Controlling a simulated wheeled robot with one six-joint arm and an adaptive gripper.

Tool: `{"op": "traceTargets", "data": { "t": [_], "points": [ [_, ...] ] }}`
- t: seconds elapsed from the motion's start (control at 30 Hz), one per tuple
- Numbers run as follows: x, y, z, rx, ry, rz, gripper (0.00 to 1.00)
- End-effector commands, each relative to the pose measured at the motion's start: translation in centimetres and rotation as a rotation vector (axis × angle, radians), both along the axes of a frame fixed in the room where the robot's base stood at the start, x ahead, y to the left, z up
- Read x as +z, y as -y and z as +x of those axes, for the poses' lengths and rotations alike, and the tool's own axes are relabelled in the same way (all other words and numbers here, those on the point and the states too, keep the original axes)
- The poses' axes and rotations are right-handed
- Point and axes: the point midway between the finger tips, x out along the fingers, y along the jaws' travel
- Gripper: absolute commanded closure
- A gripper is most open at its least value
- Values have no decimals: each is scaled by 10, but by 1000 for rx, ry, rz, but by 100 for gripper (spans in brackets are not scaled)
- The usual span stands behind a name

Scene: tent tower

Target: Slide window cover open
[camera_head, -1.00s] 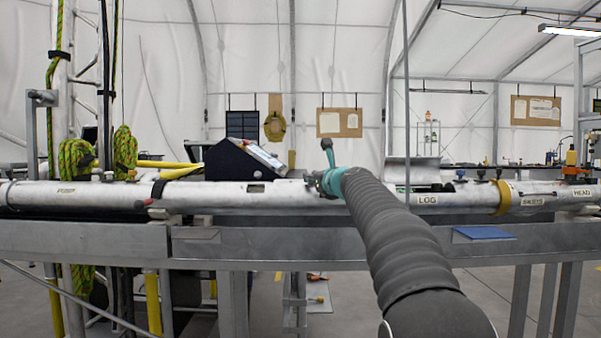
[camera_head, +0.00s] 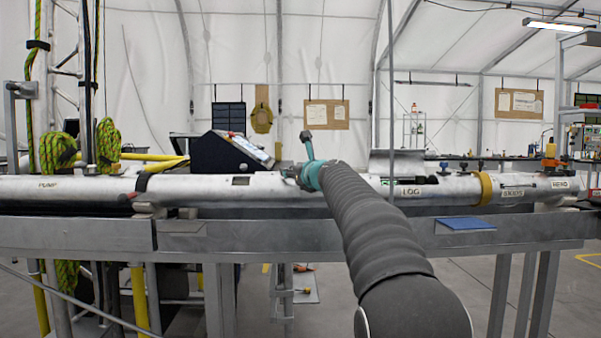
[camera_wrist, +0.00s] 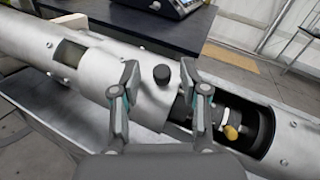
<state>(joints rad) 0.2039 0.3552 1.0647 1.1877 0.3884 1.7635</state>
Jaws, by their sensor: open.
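The window cover (camera_wrist: 146,92) is a silver sleeve around the metal tube, with a black knob (camera_wrist: 161,75) standing up from it. To its right in the wrist view, the tube has a long open window (camera_wrist: 262,128) with dark fittings and a yellow knob (camera_wrist: 231,132) inside. My gripper (camera_wrist: 161,84) is open. One finger is left of the black knob and the other right of it, near the cover's right edge. Whether either touches cannot be told.
The long tube (camera_head: 110,188) lies along a grey metal frame (camera_head: 330,236). A smaller cut-out (camera_wrist: 70,53) is left of the cover. A dark slanted box (camera_head: 218,152) with a screen stands behind the tube. A blue plate (camera_head: 465,223) lies on the frame at right.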

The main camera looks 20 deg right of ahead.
Motion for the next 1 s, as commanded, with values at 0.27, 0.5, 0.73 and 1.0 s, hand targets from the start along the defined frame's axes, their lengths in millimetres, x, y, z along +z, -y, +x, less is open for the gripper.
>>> {"op": "traceTargets", "data": {
  "t": [0.27, 0.5, 0.73, 1.0],
  "points": [
    [2, 7, -36, -3, 1, -1, 56],
    [2, 13, -77, -3, 2, 0, 56],
    [1, 18, -105, -3, 1, -1, 56],
    [0, 19, -115, -1, 0, 0, 56]
  ]
}}
